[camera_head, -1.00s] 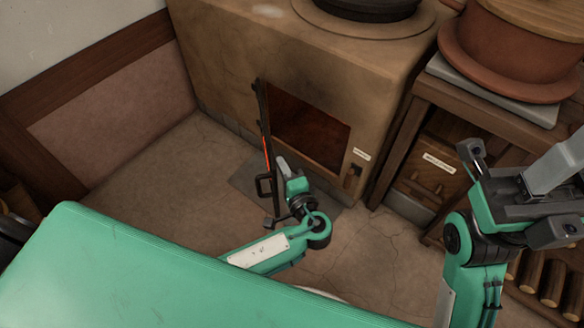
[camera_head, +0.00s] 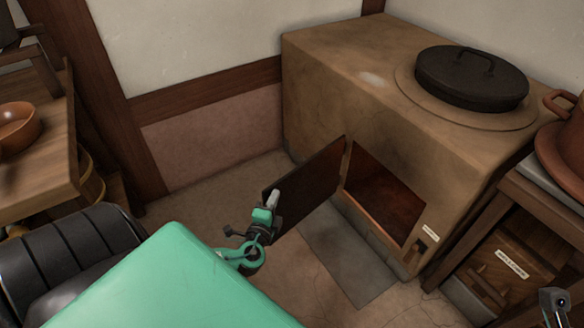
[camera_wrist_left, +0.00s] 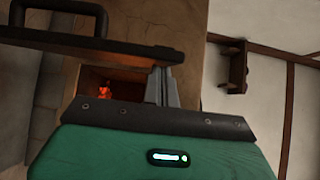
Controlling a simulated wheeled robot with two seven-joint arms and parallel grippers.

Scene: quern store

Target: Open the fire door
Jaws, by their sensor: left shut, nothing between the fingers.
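The fire door (camera_head: 312,185) is a dark panel hinged at the left edge of the firebox opening (camera_head: 385,200) in the tan stove. It stands wide open, swung out to the left. My left gripper (camera_head: 273,197) is shut and empty beside the door's outer end; I cannot tell whether it touches. In the left wrist view the door (camera_wrist_left: 130,47) is nearly edge-on, with its dark handle (camera_wrist_left: 60,6) above. My shut left fingers (camera_wrist_left: 161,86) are just below it, and an orange glow shows in the opening. Only a fragment of my right gripper (camera_head: 556,302) shows.
The stove (camera_head: 330,85) carries a black lid (camera_head: 472,80). A wooden bench with a drawer (camera_head: 500,265) and terracotta pot stands at right. A wooden table (camera_head: 50,150) with a bowl and a black seat (camera_head: 65,250) are at left. Some floor before the stove is clear.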

